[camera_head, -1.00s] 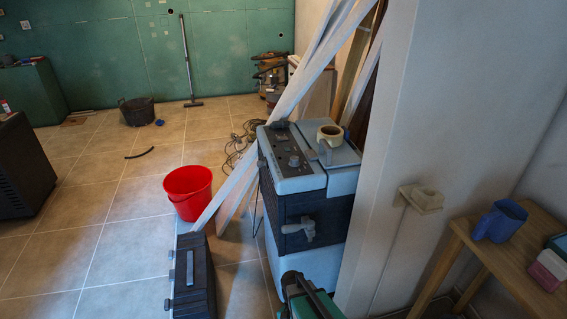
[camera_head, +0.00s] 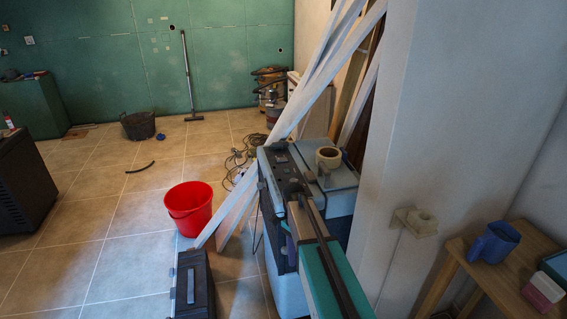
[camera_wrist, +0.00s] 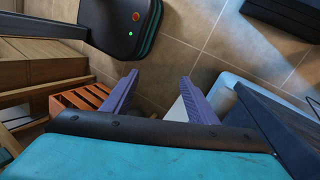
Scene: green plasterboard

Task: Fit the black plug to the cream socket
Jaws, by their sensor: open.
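The cream socket (camera_head: 415,221) sticks out from the side of the pale pillar in the head view. I cannot pick out the black plug for certain; a small dark piece (camera_head: 280,146) sits at the back edge of the blue and black case (camera_head: 338,201), too small to identify. My gripper shows in the wrist view (camera_wrist: 160,78), its two purple fingers spread with nothing between them. In the head view my teal arm reaches up in front of the case and covers part of it. The socket is to the right of the arm, apart from it.
A tape roll (camera_head: 329,157) lies on the case. White boards (camera_head: 318,82) lean behind it. A red bucket (camera_head: 189,207) and black toolbox (camera_head: 193,284) stand left. A wooden table (camera_head: 512,265) with a blue jug (camera_head: 494,242) is at right. Tiled floor is open at left.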

